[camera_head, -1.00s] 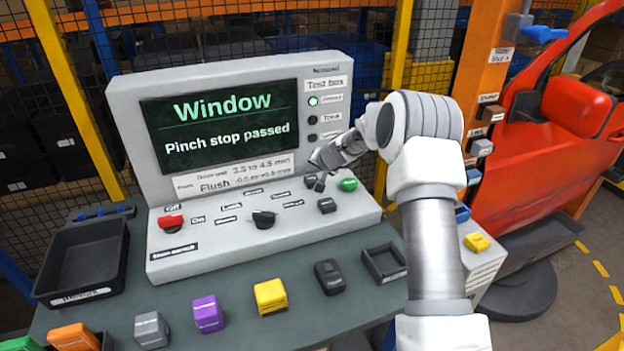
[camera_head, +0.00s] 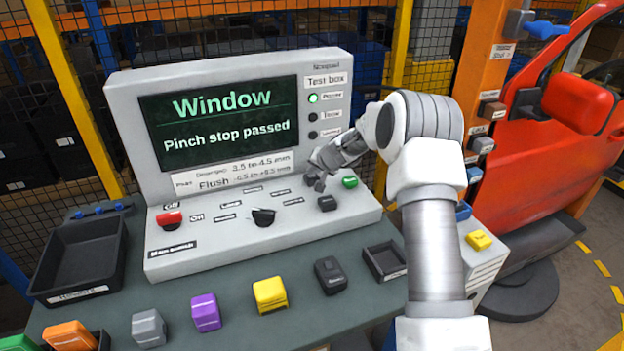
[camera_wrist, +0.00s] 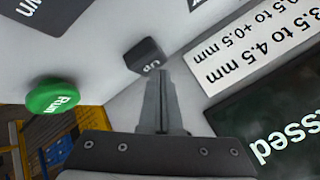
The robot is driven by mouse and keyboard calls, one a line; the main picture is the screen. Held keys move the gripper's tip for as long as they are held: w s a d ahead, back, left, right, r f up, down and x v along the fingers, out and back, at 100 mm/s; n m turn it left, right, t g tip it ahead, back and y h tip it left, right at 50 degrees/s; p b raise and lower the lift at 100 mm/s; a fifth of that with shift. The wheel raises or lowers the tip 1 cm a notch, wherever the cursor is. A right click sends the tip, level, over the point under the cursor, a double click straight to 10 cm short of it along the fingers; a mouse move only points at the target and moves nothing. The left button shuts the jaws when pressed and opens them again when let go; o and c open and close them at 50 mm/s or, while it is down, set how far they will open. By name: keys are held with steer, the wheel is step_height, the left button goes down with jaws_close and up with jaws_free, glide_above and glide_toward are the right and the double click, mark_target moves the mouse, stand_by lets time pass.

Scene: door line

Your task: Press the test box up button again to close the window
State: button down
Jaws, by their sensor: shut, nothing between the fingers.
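The test box (camera_head: 225,85) stands upright on the bench, its screen (camera_head: 220,120) reading "Window" and "Pinch stop passed". In the wrist view the dark up button (camera_wrist: 146,55), marked "Up", sits just beyond my fingertips. My gripper (camera_wrist: 160,75) is shut and empty, with its tips at the button's near edge; I cannot tell whether they touch. In the head view my gripper (camera_head: 316,184) is over the right of the sloped panel and largely hides the up button. The black down button (camera_head: 327,203) is just below it. The green Run button (camera_head: 349,182) is to the right.
A red switch (camera_head: 170,219) and a black knob (camera_head: 263,217) are on the panel's left and middle. Coloured blocks, such as the yellow one (camera_head: 270,295), line the bench front. A black tray (camera_head: 80,275) is at left. A red car door (camera_head: 550,140) stands at right.

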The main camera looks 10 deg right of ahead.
steer(key=shift+f+b, duration=0.5)
steer(key=shift+b, duration=0.15)
stand_by(0.8)
steer(key=shift+r+p, duration=0.55)
steer(key=shift+r, duration=0.5)
steer(key=shift+r+p, duration=1.65)
steer(key=shift+r, duration=0.75)
step_height(320, 180, up, 9)
steer(key=p, duration=0.6)
glide_above(313, 178)
steer(key=shift+s+f, duration=0.1)
steer(key=shift+s, duration=0.05)
